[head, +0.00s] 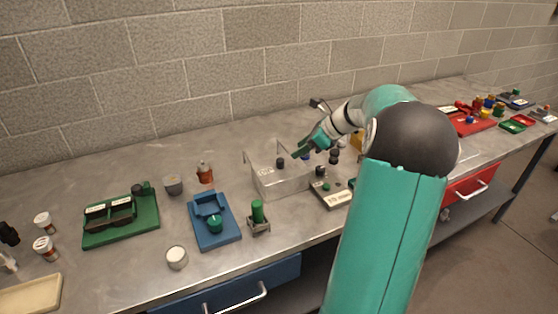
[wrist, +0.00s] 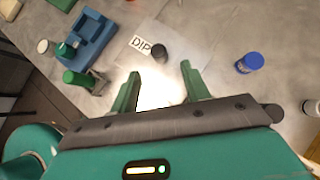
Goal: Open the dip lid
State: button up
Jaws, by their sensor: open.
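The dip lid is the clear top of a see-through box (head: 283,185) near the middle of the bench in the head view. In the wrist view a white DIP label (wrist: 141,44) lies beside a small dark knob (wrist: 159,52). The knob also shows in the head view (head: 281,162). My gripper (head: 303,148) is above the right part of the box. In the wrist view its fingers (wrist: 160,72) are apart and empty, with the knob just beyond the tips, between them in the picture. The lid's edges are hard to make out.
A blue stand (head: 214,220) and a green-topped holder (head: 258,215) stand left of the box. A grey block (head: 331,195) is close on its right. A blue-capped jar (wrist: 249,62) is right of the knob in the wrist view. A brick wall runs behind the bench.

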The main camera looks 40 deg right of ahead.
aim_at(281, 159)
jog(key=x, duration=0.9)
jog(key=shift+w+a, duration=0.2)
jog(key=shift+a, duration=0.05)
grip_shut()
